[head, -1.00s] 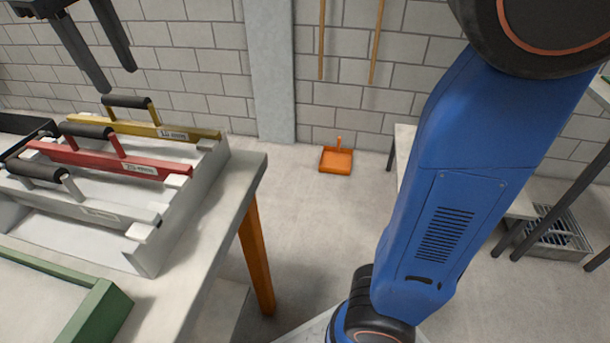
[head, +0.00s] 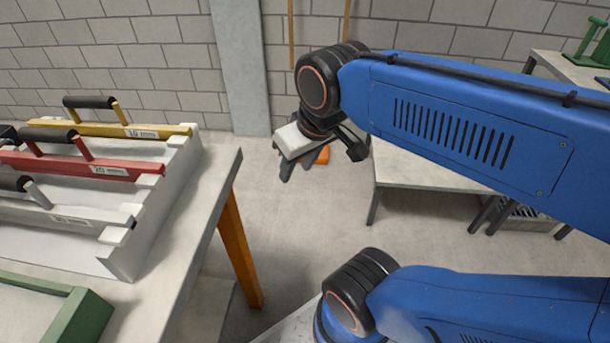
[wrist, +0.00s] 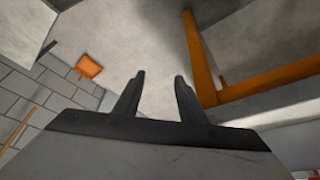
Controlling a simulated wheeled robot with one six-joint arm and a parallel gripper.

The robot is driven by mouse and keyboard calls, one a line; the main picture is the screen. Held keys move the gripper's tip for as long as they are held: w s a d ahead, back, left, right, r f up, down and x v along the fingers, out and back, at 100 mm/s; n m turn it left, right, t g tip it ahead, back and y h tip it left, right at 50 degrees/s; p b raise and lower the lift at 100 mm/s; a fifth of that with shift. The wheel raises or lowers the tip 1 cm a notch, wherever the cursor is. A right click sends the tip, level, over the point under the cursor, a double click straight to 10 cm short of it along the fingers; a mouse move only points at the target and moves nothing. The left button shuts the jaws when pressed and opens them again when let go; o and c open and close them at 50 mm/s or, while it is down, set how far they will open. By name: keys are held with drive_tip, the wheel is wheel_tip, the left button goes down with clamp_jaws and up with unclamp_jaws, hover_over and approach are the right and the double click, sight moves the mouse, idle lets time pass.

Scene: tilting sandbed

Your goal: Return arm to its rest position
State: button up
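My gripper (head: 283,172) shows in the head view near the middle, at the end of my blue arm, which is folded back at the right. It hangs in the air over the floor, to the right of the workbench. In the wrist view my gripper (wrist: 160,78) has its two dark fingers apart with nothing between them.
A workbench (head: 195,230) with an orange leg (head: 238,250) stands at the left. It carries a rack with yellow (head: 130,130), red (head: 85,163) and grey handled bars. An orange dustpan (wrist: 90,66) lies on the floor. A low table (head: 430,165) stands behind my arm.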

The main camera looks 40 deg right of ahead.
drive_tip(key=shift+s+d+f+m, duration=0.15)
drive_tip(key=shift+s+d+f, duration=0.2)
drive_tip(key=shift+f, duration=0.3)
drive_tip(key=shift+s+d+f+m, duration=0.15)
drive_tip(key=shift+s+f, duration=0.25)
drive_tip(key=shift+f, duration=0.2)
idle(0.3)
